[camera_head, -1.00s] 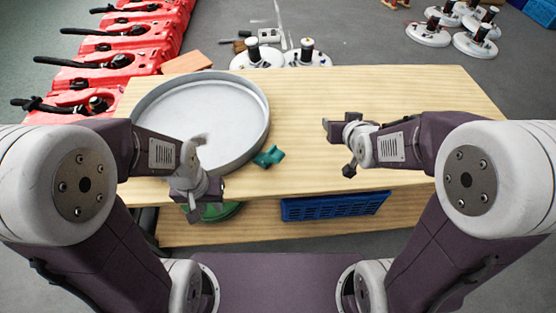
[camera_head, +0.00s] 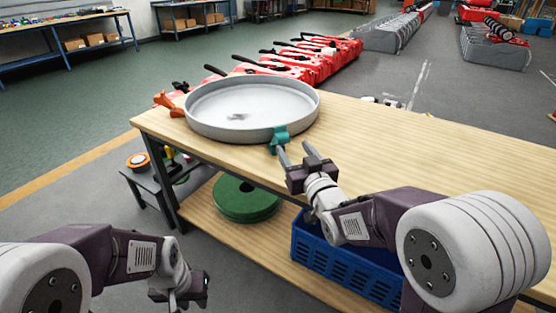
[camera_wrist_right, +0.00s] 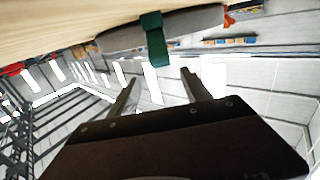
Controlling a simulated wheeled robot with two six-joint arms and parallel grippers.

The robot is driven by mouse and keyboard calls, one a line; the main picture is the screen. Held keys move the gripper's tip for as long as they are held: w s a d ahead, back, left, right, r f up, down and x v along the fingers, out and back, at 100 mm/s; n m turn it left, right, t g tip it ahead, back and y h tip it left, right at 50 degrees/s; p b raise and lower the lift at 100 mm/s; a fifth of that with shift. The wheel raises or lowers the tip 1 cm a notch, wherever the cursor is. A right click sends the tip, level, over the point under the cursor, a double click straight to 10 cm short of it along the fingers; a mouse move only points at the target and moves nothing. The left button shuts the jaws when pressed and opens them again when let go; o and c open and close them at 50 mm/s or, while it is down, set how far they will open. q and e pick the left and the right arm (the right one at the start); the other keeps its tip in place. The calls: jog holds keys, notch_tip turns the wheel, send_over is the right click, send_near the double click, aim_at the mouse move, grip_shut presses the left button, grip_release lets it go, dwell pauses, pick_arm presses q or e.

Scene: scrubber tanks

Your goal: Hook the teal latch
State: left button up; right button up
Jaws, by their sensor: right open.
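The teal latch (camera_head: 279,137) is at the outer rim of the big round grey pan (camera_head: 250,130), on the side facing me, near the table's front edge. Its lower end points toward me. My right gripper (camera_head: 295,153) is open and empty, its two fingers reaching up toward the latch with a small gap to it. In the right wrist view the latch (camera_wrist_right: 153,45) hangs above and between the spread fingers (camera_wrist_right: 157,90), apart from them. My left gripper (camera_head: 185,292) is low at the bottom left, away from the table; its fingers are too unclear to judge.
An orange latch (camera_head: 168,103) is at the pan's left side. The wooden tabletop (camera_head: 420,150) is clear to the right. Below it are a blue crate (camera_head: 345,262) and a green disc (camera_head: 245,200). A small stand (camera_head: 150,185) is at the left.

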aim_at(284, 140)
jog(key=shift+w+a+f, duration=0.1)
jog(key=shift+a+f, duration=0.1)
jog(key=shift+f, duration=0.55)
jog(key=shift+d+r, duration=0.1)
jog(key=shift+r, duration=0.1)
jog(key=b+x, duration=0.1)
jog(key=x, duration=0.7)
jog(key=shift+w+b, duration=0.35)
jog(key=shift+b, duration=0.05)
pick_arm(q)
notch_tip(284, 140, down, 3)
jog(key=shift+r, duration=0.15)
pick_arm(e)
grip_shut()
